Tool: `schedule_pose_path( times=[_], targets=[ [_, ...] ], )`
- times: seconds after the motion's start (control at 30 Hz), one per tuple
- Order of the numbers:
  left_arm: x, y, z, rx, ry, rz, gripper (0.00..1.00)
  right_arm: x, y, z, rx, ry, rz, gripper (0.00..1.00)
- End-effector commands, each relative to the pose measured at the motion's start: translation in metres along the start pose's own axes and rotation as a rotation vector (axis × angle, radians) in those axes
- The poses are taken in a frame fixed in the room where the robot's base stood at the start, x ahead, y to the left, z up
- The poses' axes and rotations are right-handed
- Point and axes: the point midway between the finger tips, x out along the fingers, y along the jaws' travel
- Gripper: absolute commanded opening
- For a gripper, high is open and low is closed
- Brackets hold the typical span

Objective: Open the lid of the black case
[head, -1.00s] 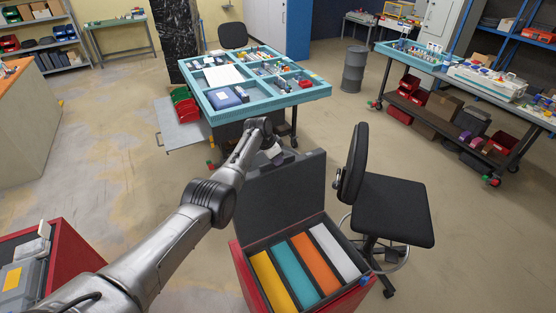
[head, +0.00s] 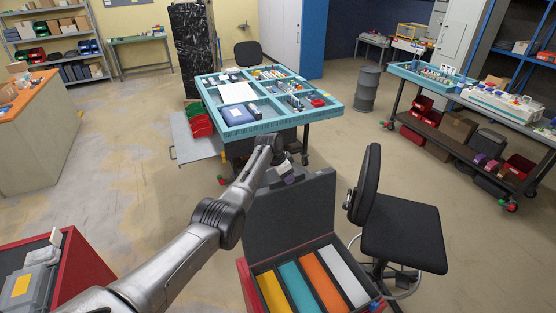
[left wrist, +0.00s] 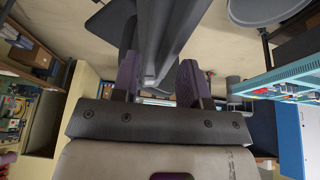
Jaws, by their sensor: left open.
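The black case (head: 251,263) is at the bottom centre of the head view, with a dark interior set in a red surround. Its black lid (head: 288,220) stands up, open, at the back edge. Inside are yellow, teal, orange and white strips. My left gripper (head: 288,176) is just behind the lid's top edge, partly hidden by my wrist. In the left wrist view its purple-padded fingers (left wrist: 160,82) are apart, with a dark edge running between them, seemingly the lid; contact cannot be told. My right gripper is not in view.
A black swivel chair (head: 400,235) stands close to the right of the case. A teal-topped table (head: 240,130) stands behind. A red cabinet (head: 85,270) with a grey case is at lower left. A loaded trolley (head: 460,150) is at right. Open floor lies at left.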

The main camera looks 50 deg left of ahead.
Motion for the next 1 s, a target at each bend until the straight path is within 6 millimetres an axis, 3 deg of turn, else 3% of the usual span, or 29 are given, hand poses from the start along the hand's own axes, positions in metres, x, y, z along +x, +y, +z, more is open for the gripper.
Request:
schedule_pose_path(
  times=[0.6, 1.0],
  targets=[
    [-0.103, 0.0, 0.0, 0.002, 0.002, -0.003, 0.4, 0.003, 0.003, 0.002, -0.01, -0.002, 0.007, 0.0],
    [-0.122, 0.001, 0.0, 0.001, -0.001, -0.001, 0.4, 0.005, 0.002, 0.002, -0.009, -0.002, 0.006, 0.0]
  ],
)
